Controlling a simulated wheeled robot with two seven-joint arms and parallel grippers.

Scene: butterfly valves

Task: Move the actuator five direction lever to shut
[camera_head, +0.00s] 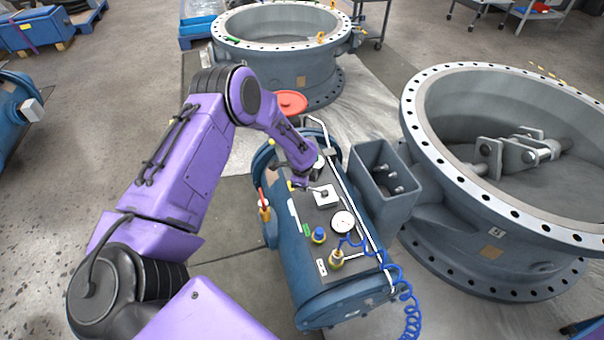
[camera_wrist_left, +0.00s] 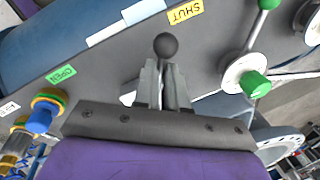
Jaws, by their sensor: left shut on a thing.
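The actuator (camera_head: 283,258) is a blue cylinder with a dark grey panel on top, in the middle of the head view. Its direction lever ends in a black ball knob (camera_wrist_left: 166,45) in the left wrist view. My left gripper (camera_wrist_left: 165,75) is shut on the lever just below the ball. In the head view my left gripper (camera_head: 306,184) is over the panel beside a white square plate (camera_head: 327,196). A yellow SHUT label (camera_wrist_left: 185,11) is up and right of the knob, and a green OPEN label (camera_wrist_left: 61,74) is left of it. My fingers hide the lever's lower part.
A gauge (camera_head: 343,222), a blue knob (camera_head: 319,235) and a coiled blue hose (camera_head: 405,292) are at the panel's near end. A green-knobbed handle (camera_wrist_left: 254,84) is right of my fingers. Large flanged valve bodies stand behind (camera_head: 325,70) and right (camera_head: 440,235).

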